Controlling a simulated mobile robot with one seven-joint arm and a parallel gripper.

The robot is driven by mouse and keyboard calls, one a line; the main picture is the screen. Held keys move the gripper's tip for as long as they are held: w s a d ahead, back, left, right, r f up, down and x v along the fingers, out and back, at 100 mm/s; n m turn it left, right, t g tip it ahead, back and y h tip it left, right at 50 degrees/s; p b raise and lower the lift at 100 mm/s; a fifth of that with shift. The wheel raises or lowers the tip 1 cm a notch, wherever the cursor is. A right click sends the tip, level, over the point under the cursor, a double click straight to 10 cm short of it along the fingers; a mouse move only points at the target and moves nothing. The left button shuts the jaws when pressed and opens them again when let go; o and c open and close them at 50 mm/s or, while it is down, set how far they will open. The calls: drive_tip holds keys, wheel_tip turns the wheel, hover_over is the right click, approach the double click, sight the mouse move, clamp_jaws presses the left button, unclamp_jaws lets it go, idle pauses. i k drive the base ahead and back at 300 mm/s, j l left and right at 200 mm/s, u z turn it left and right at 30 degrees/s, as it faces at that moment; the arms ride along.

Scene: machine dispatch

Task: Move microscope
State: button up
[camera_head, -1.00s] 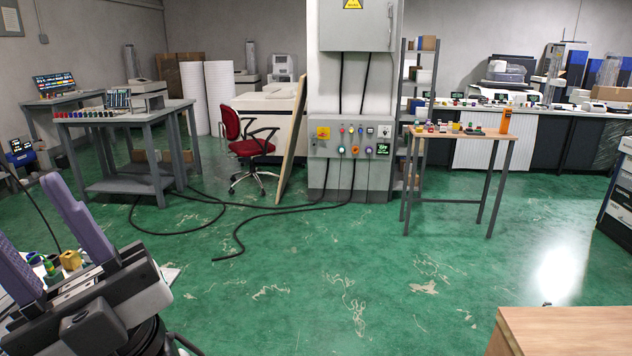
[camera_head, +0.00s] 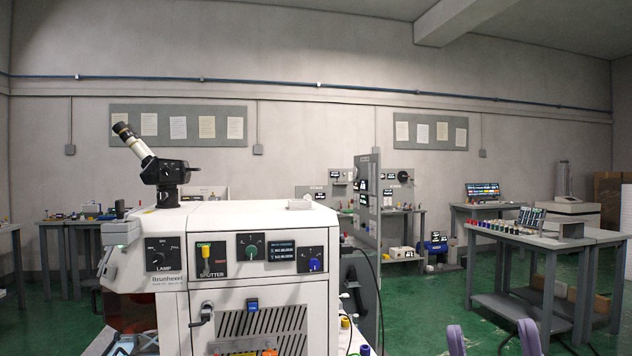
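The microscope (camera_head: 157,168) shows as a black and white eyepiece tube, tilted up to the left, on a black mount. It stands on top of a large white machine body (camera_head: 240,222) left of centre; I cannot tell whether the two are one unit. The machine's front has a lamp dial, a yellow shutter lever, a green knob, a blue knob and a small display. My gripper (camera_head: 492,331) shows only as two purple fingertips at the bottom edge, right of centre. They are apart with nothing visible between them. The gripper is well to the right of the microscope, not touching it.
A grey table (camera_head: 538,252) with several coloured knobs and a screen stands at right. A grey upright panel (camera_head: 367,200) stands behind the machine's right side. Workbenches line the back wall. Green floor (camera_head: 425,310) is open between the machine and the right table.

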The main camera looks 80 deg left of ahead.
sight(180, 172)
drive_tip(key=u, duration=1.35)
